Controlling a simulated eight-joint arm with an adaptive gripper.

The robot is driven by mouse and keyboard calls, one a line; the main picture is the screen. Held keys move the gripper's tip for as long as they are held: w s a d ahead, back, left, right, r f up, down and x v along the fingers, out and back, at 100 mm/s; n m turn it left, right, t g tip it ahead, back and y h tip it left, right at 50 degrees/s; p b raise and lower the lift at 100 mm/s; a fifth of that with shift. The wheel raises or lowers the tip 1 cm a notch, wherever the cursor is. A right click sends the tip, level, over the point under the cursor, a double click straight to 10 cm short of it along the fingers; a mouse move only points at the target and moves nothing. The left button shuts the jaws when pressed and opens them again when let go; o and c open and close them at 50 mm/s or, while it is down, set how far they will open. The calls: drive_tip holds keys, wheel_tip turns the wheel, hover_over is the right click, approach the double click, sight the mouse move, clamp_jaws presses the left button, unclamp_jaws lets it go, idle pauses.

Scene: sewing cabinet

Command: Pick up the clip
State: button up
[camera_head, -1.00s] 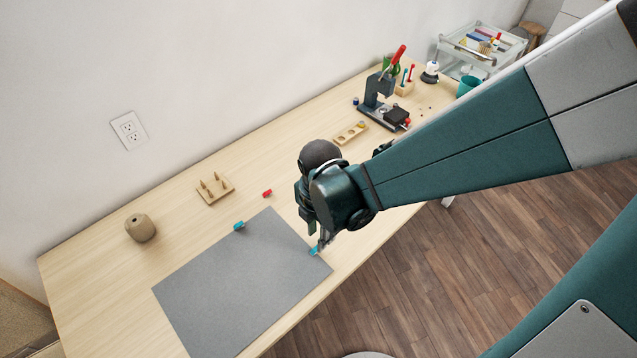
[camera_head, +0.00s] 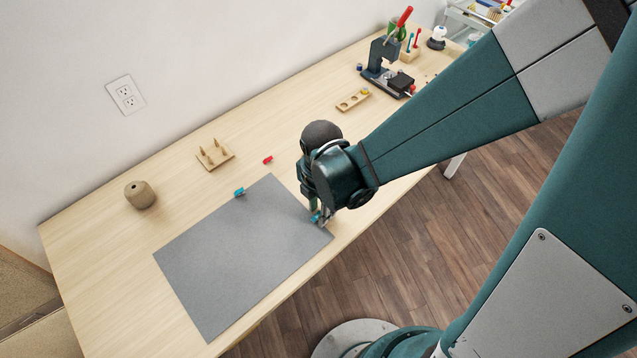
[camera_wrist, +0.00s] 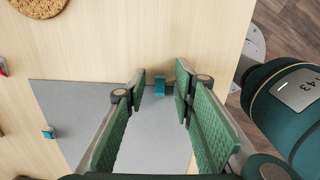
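A blue clip (camera_head: 315,217) sits at the right end of the grey mat (camera_head: 235,255), partly hidden by my gripper (camera_head: 321,211) in the head view. In the wrist view the same blue clip (camera_wrist: 159,87) shows between and beyond the fingertips of my gripper (camera_wrist: 160,95). The fingers are open, one on each side, with gaps to the clip. A second blue clip (camera_head: 240,193) is at the mat's far edge and also shows in the wrist view (camera_wrist: 48,132). A red clip (camera_head: 268,160) lies on bare wood behind the mat.
A pegged wooden block (camera_head: 215,156) and a round tan object (camera_head: 139,195) stand toward the wall. A dark press (camera_head: 385,68) and a holed wooden strip (camera_head: 353,100) are farther right. A round cork-like piece (camera_wrist: 38,5) shows in the wrist view. The mat's middle is clear.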

drive_tip(key=shift+c, duration=0.2)
drive_tip(key=c, duration=0.7)
drive_tip(key=shift+o, duration=0.2)
drive_tip(key=shift+r, duration=0.1)
wheel_tip(320, 180, up, 10)
drive_tip(key=p, duration=0.3)
idle(0.6)
